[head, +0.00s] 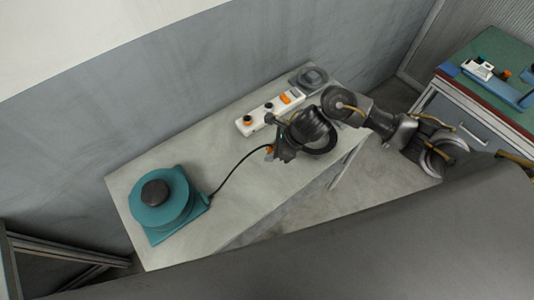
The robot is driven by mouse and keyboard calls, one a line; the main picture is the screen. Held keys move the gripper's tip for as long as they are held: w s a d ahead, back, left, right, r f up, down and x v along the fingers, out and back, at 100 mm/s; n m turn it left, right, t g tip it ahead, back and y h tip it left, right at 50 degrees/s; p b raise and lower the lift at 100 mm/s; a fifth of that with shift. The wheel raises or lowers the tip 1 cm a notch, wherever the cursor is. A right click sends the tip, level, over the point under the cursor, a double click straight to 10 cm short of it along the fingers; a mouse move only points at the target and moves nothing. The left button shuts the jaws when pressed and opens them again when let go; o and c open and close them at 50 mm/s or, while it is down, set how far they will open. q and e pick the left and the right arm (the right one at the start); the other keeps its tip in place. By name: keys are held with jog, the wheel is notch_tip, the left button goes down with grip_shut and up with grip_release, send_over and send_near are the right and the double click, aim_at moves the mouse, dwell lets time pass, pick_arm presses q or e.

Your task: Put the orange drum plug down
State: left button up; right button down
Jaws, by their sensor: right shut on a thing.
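The orange drum plug (268,149) shows as a small patch of orange at the end of a black cable. My right gripper (274,151) is shut on it, over the middle of the grey table; the gripper hides most of the plug. I cannot tell whether the plug touches the table. The cable (230,171) curves down left to the teal cable drum (165,204), which has a black knob on top. My left gripper is not in view.
A white power strip (259,118) with black and orange parts lies behind my gripper. A dark round object (313,76) sits at the table's far end. The grey table (140,179) has clear room between drum and gripper. A green-topped bench (508,60) stands at right.

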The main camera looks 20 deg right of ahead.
jog(key=shift+w+a+f, duration=0.25)
jog(key=shift+w+f, duration=0.2)
jog(key=shift+f, duration=0.2)
jog(key=shift+w+a+f, duration=0.2)
jog(key=shift+w+f, duration=0.25)
jog(key=shift+f, duration=0.15)
notch_tip(320, 180, down, 3)
jog(key=shift+r+p, duration=0.1)
jog(key=shift+p, duration=0.65)
jog(key=shift+f, duration=0.2)
jog(key=shift+f+b, duration=0.15)
jog(key=shift+b, duration=0.15)
jog(key=c, duration=1.2)
grip_release()
jog(key=shift+o, duration=0.2)
